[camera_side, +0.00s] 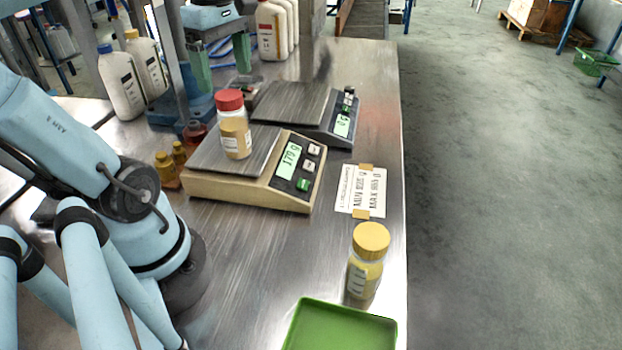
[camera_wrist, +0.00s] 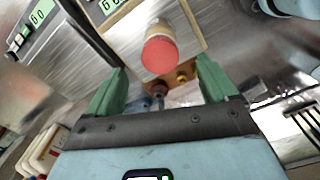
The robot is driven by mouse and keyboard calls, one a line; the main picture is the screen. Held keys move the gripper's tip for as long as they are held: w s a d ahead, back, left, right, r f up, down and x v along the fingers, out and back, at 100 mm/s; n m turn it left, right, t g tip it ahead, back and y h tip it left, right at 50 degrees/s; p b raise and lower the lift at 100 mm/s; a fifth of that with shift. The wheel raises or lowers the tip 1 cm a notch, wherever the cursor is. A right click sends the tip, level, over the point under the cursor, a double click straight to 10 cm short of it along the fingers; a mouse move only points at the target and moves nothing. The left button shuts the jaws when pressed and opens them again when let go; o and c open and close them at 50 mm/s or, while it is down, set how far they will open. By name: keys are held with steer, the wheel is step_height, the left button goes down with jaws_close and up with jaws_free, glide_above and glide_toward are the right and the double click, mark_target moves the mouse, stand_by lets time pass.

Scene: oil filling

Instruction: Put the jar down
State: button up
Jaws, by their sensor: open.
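A jar with a red lid and tan contents (camera_side: 235,133) stands upright on the plate of the front scale (camera_side: 250,185), whose display appears to read 179 g. My gripper (camera_side: 222,72) is open and empty, behind and above this jar in the side view, apart from it. In the wrist view the red lid (camera_wrist: 160,54) shows just beyond the gap between the green fingertips (camera_wrist: 161,72). A second jar with a yellow lid (camera_side: 366,270) stands on the table near the front right.
A second scale (camera_side: 300,108) stands behind the first. A green tray (camera_side: 340,325) lies at the front edge, beside the yellow-lidded jar. A label card (camera_side: 360,190) lies on the table. Small amber bottles (camera_side: 168,165) stand left of the front scale, large white bottles (camera_side: 120,82) behind them.

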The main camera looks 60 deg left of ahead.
steer(key=shift+r, duration=1.8)
steer(key=w+d+f+m+t, duration=0.3)
steer(key=d+f+m, duration=0.3)
steer(key=m, duration=0.5)
steer(key=w+d+f+m+t, duration=0.4)
steer(key=d+f+m, duration=0.3)
steer(key=m, duration=0.4)
steer(key=shift+w+d, duration=0.3)
steer(key=shift+d, duration=0.55)
